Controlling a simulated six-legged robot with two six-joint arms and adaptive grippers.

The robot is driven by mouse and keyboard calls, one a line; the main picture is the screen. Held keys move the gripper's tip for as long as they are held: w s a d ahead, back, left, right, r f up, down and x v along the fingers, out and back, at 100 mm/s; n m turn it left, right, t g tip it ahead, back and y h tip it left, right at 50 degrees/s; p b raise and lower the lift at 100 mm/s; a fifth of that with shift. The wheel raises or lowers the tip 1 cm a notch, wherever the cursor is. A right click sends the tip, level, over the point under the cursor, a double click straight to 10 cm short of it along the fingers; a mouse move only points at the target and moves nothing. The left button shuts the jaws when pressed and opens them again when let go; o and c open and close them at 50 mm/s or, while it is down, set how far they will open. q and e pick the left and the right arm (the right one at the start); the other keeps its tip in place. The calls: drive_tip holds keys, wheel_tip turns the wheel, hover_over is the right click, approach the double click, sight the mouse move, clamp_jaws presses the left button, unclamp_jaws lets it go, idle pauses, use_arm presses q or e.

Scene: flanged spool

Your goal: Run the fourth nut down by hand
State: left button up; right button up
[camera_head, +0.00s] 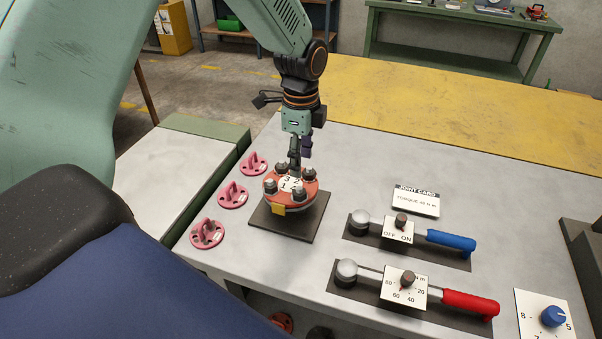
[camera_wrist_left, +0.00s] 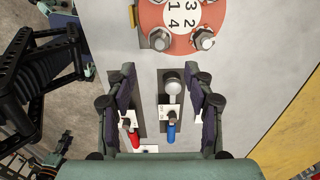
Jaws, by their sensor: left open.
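The spool's orange-red flange (camera_head: 275,199) stands on a dark square plate (camera_head: 262,221). It carries several studs with grey nuts around a white disc numbered 1 to 4. The nut by the 4 seems to be the front right one (camera_head: 299,194); in the left wrist view it seems to be the nut at the flange's lower left (camera_wrist_left: 160,39). Another nut (camera_wrist_left: 204,39) is at the lower right. My left gripper (camera_head: 300,156) points down just above the flange's far side. In the left wrist view its fingers (camera_wrist_left: 162,88) are apart with nothing between them. My right gripper is out of view.
A blue-handled wrench (camera_head: 450,241) and a red-handled wrench (camera_head: 470,302) lie on dark mats to the right. Several pink hooked pieces (camera_head: 232,195) line the table's left edge. A joint card (camera_head: 416,202) stands behind the wrenches. A blue knob (camera_head: 553,316) sits front right.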

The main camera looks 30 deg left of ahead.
use_arm(q)
drive_tip(key=shift+r, duration=1.2)
drive_tip(key=s+d+f+n, duration=0.2)
drive_tip(key=s+f, duration=0.2)
drive_tip(key=f, duration=0.1)
drive_tip(key=s+d+f+n, duration=0.2)
drive_tip(key=s+f, duration=0.2)
drive_tip(key=f, duration=0.2)
drive_tip(key=s+d+f+n, duration=0.2)
drive_tip(key=s+f, duration=0.2)
drive_tip(key=f, duration=0.2)
drive_tip(key=shift+d+n+h, duration=0.1)
drive_tip(key=shift+n+h, duration=0.2)
drive_tip(key=shift+h, duration=0.1)
drive_tip(key=s+d+f+n, duration=0.1)
drive_tip(key=s+f+n, duration=0.25)
drive_tip(key=s, duration=0.65)
drive_tip(key=s+d+f+n, duration=0.1)
drive_tip(key=s+f+n, duration=0.3)
drive_tip(key=s, duration=0.6)
wheel_tip(320, 180, down, 17)
drive_tip(key=n+b, duration=0.1)
drive_tip(key=b, duration=1.7)
drive_tip(key=shift+s+a+n+y+b, duration=0.15)
drive_tip(key=shift+s+n+y+b, duration=0.05)
drive_tip(key=shift+n+y+b, duration=0.2)
